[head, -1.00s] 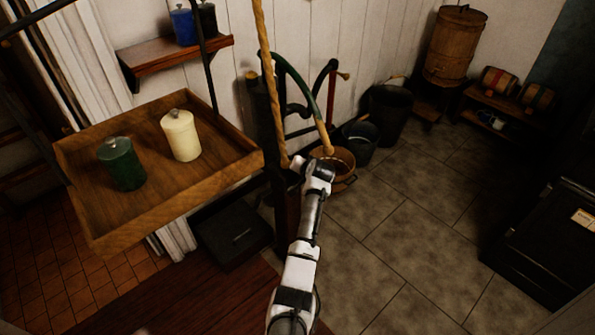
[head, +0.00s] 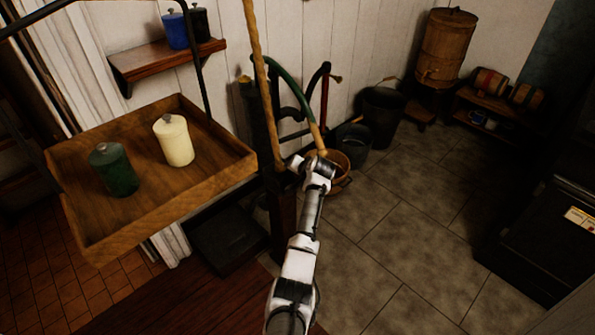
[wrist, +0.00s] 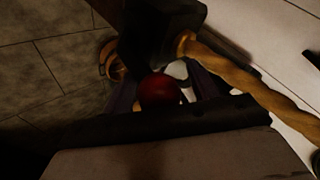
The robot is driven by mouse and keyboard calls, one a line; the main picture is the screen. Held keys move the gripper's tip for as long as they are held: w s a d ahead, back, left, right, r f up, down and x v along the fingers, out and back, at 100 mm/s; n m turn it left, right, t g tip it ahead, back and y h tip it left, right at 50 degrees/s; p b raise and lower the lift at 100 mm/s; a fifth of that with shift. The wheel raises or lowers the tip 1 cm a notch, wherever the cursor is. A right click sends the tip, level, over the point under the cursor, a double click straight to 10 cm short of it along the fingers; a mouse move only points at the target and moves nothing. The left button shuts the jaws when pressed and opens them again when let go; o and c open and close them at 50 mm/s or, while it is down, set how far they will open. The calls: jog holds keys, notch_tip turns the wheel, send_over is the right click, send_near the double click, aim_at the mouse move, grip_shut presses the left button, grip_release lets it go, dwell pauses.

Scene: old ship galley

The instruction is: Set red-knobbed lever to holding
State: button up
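The red knob (wrist: 160,91) shows in the middle of the wrist view, in front of a dark post-like part (wrist: 160,35). My gripper (wrist: 163,88) has one finger on each side of the knob, spread wider than it, with small gaps that look clear. In the head view my gripper (head: 300,163) is at the dark post beside the rope (head: 262,85). The red knob and the lever are hidden there behind my wrist. The lever's setting and its marks cannot be read.
A hanging wooden tray (head: 85,215) with a green canister (head: 113,170) and a cream canister (head: 174,141) is left of my arm. The rope runs close by my gripper. A wooden bucket (head: 338,178) and dark buckets (head: 383,110) stand behind. Tiled floor at right is free.

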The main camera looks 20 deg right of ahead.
jog(key=shift+d+r, duration=0.1)
jog(key=b+v, duration=0.1)
jog(key=v, duration=1.2)
jog(key=shift+s+r, duration=0.2)
jog(key=shift+s, duration=0.15)
